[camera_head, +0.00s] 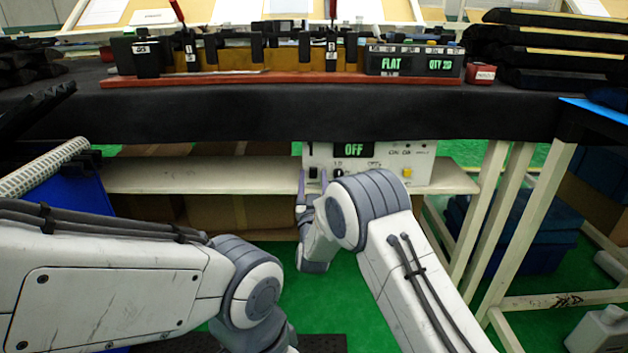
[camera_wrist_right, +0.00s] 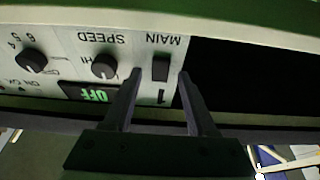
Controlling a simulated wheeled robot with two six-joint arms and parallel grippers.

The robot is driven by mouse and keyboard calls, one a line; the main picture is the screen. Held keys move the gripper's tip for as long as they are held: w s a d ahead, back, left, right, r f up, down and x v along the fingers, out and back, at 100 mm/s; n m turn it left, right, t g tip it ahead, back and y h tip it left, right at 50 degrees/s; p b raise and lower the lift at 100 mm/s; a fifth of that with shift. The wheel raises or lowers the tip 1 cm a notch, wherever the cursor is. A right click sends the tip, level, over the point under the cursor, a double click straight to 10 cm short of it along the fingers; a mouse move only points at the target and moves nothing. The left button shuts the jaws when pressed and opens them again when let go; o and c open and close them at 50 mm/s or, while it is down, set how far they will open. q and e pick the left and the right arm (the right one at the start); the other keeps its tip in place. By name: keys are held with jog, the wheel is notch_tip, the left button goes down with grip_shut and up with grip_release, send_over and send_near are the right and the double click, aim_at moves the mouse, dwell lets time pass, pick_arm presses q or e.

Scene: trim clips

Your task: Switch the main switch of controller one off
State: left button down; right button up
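Controller one (camera_head: 372,180) is a white box on the shelf under the black-covered table, and its green display (camera_head: 352,149) reads OFF. My right gripper (camera_head: 306,184) is in front of the panel's left end. In the wrist view its fingers (camera_wrist_right: 160,82) are apart, one on each side of the switch, with nothing between them gripped. My left gripper is out of view.
The table edge (camera_head: 250,120) overhangs the shelf (camera_head: 190,175). The SPEED knob (camera_wrist_right: 105,66) sits beside the switch, close to one finger. A yellow button (camera_head: 407,173) is at the panel's right. Cream table legs (camera_head: 486,210) stand to the right.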

jog(key=shift+s, duration=0.1)
jog(key=p+v, duration=0.2)
jog(key=v, duration=0.8)
jog(key=shift+s+p, duration=0.15)
jog(key=shift+p, duration=0.2)
